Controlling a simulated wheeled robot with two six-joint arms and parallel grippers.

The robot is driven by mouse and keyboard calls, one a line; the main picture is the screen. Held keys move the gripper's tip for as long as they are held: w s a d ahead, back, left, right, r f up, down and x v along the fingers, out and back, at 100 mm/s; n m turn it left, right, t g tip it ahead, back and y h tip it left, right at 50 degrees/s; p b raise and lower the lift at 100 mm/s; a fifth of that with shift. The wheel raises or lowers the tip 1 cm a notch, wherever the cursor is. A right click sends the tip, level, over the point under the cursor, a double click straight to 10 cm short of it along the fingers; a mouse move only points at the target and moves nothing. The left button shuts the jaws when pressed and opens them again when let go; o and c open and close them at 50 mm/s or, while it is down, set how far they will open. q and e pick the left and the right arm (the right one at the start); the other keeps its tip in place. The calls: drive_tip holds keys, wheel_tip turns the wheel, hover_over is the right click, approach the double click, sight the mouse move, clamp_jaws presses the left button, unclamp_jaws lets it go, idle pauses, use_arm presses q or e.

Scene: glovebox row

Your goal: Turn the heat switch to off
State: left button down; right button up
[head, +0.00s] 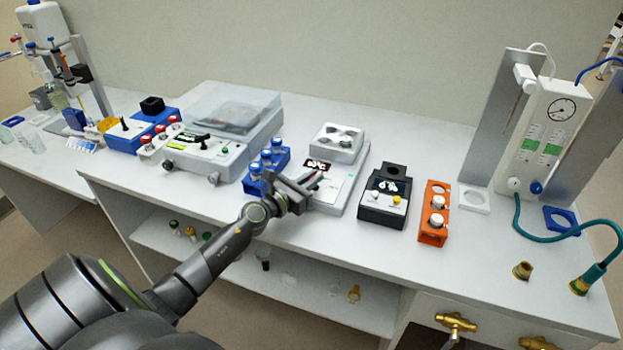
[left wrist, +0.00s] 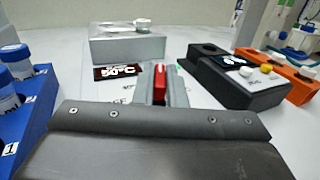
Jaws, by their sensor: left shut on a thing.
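The white device (head: 352,178) with a dark display (head: 318,165) stands mid-bench. My left gripper (head: 314,183) reaches over its front left part. In the left wrist view my gripper's fingers (left wrist: 160,86) are shut on a small red-topped switch (left wrist: 159,78), taken to be the heat switch. It stands to the right of the display (left wrist: 116,71). The switch's lower part is hidden by the fingers, and I cannot read its markings or its setting. My right gripper is not in view.
A blue rack (head: 253,183) with blue-capped vials is close on the left. A black instrument (head: 383,211) and an orange rack (head: 434,222) stand to the right. A balance-like unit with a clear lid (head: 235,95) is further left.

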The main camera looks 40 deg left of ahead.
use_arm(q)
drive_tip(key=n+y+p, duration=0.1)
drive_tip(key=y+p, duration=0.1)
drive_tip(key=n+y+p, duration=0.1)
drive_tip(key=p, duration=0.1)
drive_tip(key=n+y+p, duration=0.1)
drive_tip(key=y+p, duration=0.1)
drive_tip(key=p, duration=0.1)
drive_tip(key=shift+d+r+n+y, duration=0.3)
drive_tip(key=shift+r, duration=0.05)
drive_tip(key=shift+n+y+p, duration=0.35)
drive_tip(key=shift+n+y, duration=0.05)
drive_tip(key=shift+y, duration=0.2)
drive_tip(key=y, duration=0.1)
drive_tip(key=n+g+y, duration=0.1)
drive_tip(key=n+y, duration=0.1)
drive_tip(key=shift+w+d+f+p, duration=0.1)
drive_tip(key=shift+d+f+p, duration=0.05)
drive_tip(key=shift+f+p, duration=0.15)
drive_tip(key=shift+n+g+y, duration=1)
drive_tip(key=shift+n+y, duration=0.2)
drive_tip(key=shift+y, duration=0.5)
drive_tip(key=c, duration=1.5)
unclamp_jaws()
